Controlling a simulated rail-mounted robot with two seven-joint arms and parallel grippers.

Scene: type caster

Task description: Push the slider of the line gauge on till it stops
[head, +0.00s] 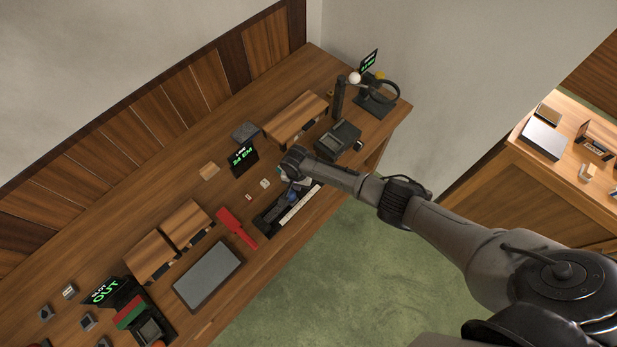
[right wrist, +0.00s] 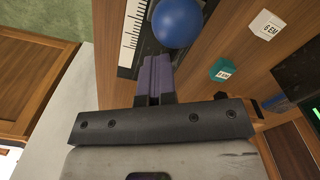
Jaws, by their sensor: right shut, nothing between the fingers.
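The line gauge (head: 300,205) lies near the table's front edge in the head view, a dark bed with a white scale strip. The scale (right wrist: 132,24) also shows at the top of the right wrist view. A round blue knob (right wrist: 178,22), which looks like the slider's, stands beside the scale. My right gripper (right wrist: 157,60) is shut and empty, its purple fingers at the near side of the knob. I cannot tell if they touch it. In the head view my right arm and gripper partly hide the gauge. My left gripper is not in view.
A display (head: 243,158) reading "34 EM" stands behind the gauge. A white block (right wrist: 265,25) and a teal block (right wrist: 225,70) sit beside it. A red-handled tool (head: 236,228) and grey slab (head: 208,276) lie left; a dark box (head: 338,140) stands right.

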